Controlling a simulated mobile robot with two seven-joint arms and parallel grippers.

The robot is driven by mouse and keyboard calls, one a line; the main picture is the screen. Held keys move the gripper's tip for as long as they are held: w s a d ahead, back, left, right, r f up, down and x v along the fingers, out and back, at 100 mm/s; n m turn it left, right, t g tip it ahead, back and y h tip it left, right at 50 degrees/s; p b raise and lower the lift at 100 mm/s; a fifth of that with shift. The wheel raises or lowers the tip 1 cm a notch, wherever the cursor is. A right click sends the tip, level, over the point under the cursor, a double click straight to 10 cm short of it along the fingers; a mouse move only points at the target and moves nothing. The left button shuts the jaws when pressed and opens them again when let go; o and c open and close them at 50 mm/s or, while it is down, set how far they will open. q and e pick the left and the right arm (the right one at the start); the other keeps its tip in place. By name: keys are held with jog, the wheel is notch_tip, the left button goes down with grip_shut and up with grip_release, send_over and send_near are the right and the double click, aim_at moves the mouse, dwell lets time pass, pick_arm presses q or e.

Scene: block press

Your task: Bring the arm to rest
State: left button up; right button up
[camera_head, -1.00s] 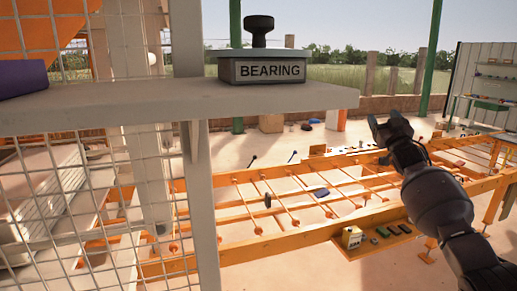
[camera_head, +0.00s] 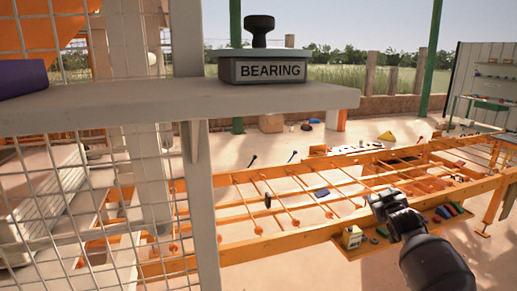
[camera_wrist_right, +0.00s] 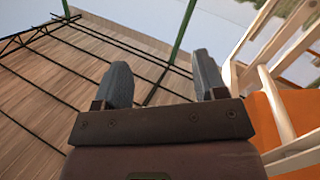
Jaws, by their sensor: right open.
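My right gripper (camera_head: 382,199) is at the lower right of the head view, in front of the orange frame (camera_head: 290,240). In the right wrist view its two grey fingers (camera_wrist_right: 165,85) stand apart with nothing between them. My left gripper is in neither view. A grey block marked BEARING (camera_head: 262,70) with a black knob (camera_head: 260,27) on top rests on the grey shelf (camera_head: 130,105), well away from my right gripper.
A purple object (camera_head: 22,77) lies at the shelf's left end. Wire mesh (camera_head: 60,190) and a grey post (camera_head: 203,200) stand at the left. Several small coloured blocks and a yellow box (camera_head: 351,237) sit on the orange frame's near ledge. A panel (camera_head: 485,85) stands at the far right.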

jog(key=s+a+f+g+y, duration=0.1)
jog(key=s+a+f+g, duration=0.15)
jog(key=s+f, duration=0.85)
jog(key=s+a+f+g+y, duration=0.1)
jog(key=s+a+f, duration=0.2)
jog(key=s+f, duration=0.85)
pick_arm(q)
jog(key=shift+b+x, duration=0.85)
jog(key=shift+b, duration=0.7)
pick_arm(e)
jog(key=s+a+f+m, duration=0.1)
jog(key=s+f, duration=0.1)
jog(key=s, duration=0.6)
jog(key=s+a+f+m+g, duration=0.1)
jog(key=s+a+f, duration=0.1)
jog(key=s, duration=0.6)
jog(key=s+a+f, duration=0.2)
jog(key=s, duration=0.7)
jog(key=shift+a+f+m, duration=0.25)
jog(key=shift+f+m, duration=0.15)
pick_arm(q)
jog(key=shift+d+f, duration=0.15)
pick_arm(e)
jog(key=shift+g, duration=0.25)
